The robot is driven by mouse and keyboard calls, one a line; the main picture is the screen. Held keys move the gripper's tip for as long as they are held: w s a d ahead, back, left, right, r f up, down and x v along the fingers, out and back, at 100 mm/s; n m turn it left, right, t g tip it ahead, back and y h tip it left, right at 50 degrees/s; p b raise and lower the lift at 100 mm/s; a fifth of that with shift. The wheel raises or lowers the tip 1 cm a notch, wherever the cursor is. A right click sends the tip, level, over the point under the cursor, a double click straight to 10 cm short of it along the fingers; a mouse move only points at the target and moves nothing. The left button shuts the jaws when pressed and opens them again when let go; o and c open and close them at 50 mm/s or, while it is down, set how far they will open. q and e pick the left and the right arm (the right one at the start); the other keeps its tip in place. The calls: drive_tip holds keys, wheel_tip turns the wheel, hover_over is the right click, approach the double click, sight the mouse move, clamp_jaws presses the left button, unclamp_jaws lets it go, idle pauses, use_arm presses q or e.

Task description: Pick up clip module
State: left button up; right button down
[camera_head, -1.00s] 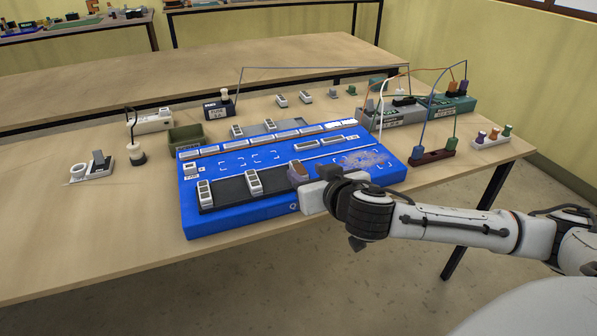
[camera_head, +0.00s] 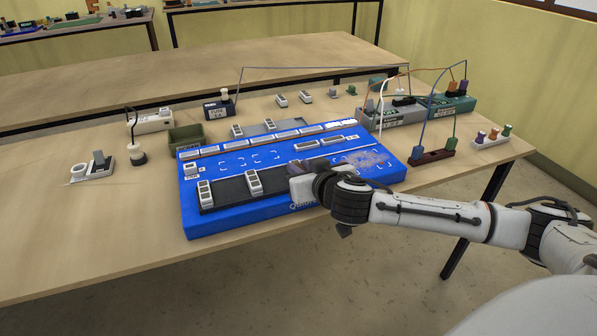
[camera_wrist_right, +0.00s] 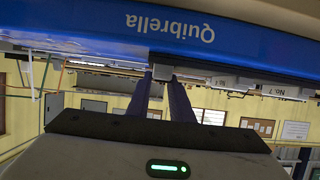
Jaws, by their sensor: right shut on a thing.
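The blue board (camera_head: 225,224) lies on the table, with a dark strip (camera_head: 230,189) along its front part. White clip modules stand on the strip, one at its left end (camera_head: 205,194) and one near its middle (camera_head: 254,181). My right gripper (camera_head: 312,166) is at the strip's right end, its dark fingers shut on a clip module that the gripper largely hides. In the right wrist view the two fingers (camera_wrist_right: 164,74) reach to a grey piece just past the blue edge marked "Quibrella" (camera_wrist_right: 170,27). My left gripper is not in view.
A green bin (camera_head: 186,139) and small modules stand behind the board. Wired grey and green boxes (camera_head: 447,106) and a dark red block with posts (camera_head: 432,156) stand to the right. The table's left front is clear.

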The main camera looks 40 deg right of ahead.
wheel_tip(320, 180, up, 9)
drive_tip(key=shift+r+p, duration=0.1)
drive_tip(key=shift+p, duration=0.4)
drive_tip(key=shift+r, duration=0.4)
drive_tip(key=shift+r, duration=0.1)
drive_tip(key=shift+r+p, duration=0.85)
drive_tip(key=shift+p, duration=0.15)
drive_tip(key=shift+r, duration=0.1)
drive_tip(key=shift+r, duration=0.1)
